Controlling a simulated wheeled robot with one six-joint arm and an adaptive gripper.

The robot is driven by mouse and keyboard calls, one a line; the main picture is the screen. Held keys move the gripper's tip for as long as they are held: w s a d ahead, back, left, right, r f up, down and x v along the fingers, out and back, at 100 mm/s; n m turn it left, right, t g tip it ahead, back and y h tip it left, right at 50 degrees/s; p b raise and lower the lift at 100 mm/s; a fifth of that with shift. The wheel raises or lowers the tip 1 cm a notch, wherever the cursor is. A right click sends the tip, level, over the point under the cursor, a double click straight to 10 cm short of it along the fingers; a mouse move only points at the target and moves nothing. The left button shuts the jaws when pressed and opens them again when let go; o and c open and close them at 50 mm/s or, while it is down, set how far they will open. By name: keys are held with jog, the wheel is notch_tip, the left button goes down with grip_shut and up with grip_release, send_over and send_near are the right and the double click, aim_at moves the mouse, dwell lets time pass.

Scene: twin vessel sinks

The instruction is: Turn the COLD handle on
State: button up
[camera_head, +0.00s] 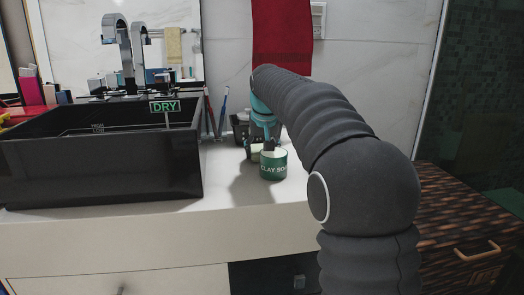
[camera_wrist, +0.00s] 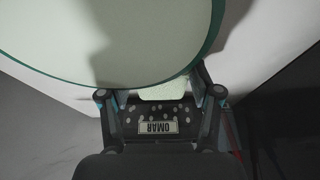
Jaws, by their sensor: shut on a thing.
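The chrome faucet (camera_head: 126,60) rises behind the black vessel sink (camera_head: 100,165) at left in the head view. No handle marked COLD can be made out; the faucet's base is mostly hidden by the sink's rim. My gripper (camera_head: 261,148) is well to the right of the sink, low over the counter, pointing down beside a green-and-white tub (camera_head: 273,167) marked CLAY SOAP. In the wrist view my gripper (camera_wrist: 160,97) is shut on a small pale thing (camera_wrist: 165,92) that I cannot identify. A large pale disc with a green rim (camera_wrist: 120,40) partly covers it.
The white counter (camera_head: 225,190) has bare room between sink and tub. Toothbrushes (camera_head: 222,112) stand right of the sink. A red towel (camera_head: 282,35) hangs on the wall behind my arm. A wooden cabinet (camera_head: 465,220) stands at right.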

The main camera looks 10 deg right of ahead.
jog(key=o, duration=1.2)
jog(key=shift+r, duration=0.1)
jog(key=p+v, duration=0.2)
jog(key=v, duration=1)
jog(key=s+d+f, duration=0.1)
jog(key=s+f, duration=0.1)
jog(key=s, duration=0.6)
jog(key=s+d+f, duration=0.1)
jog(key=s+f, duration=0.2)
jog(key=s, duration=0.6)
jog(key=s+d+f+t, duration=0.1)
jog(key=s+f, duration=1.5)
jog(key=s, duration=0.2)
jog(key=shift+d, duration=0.2)
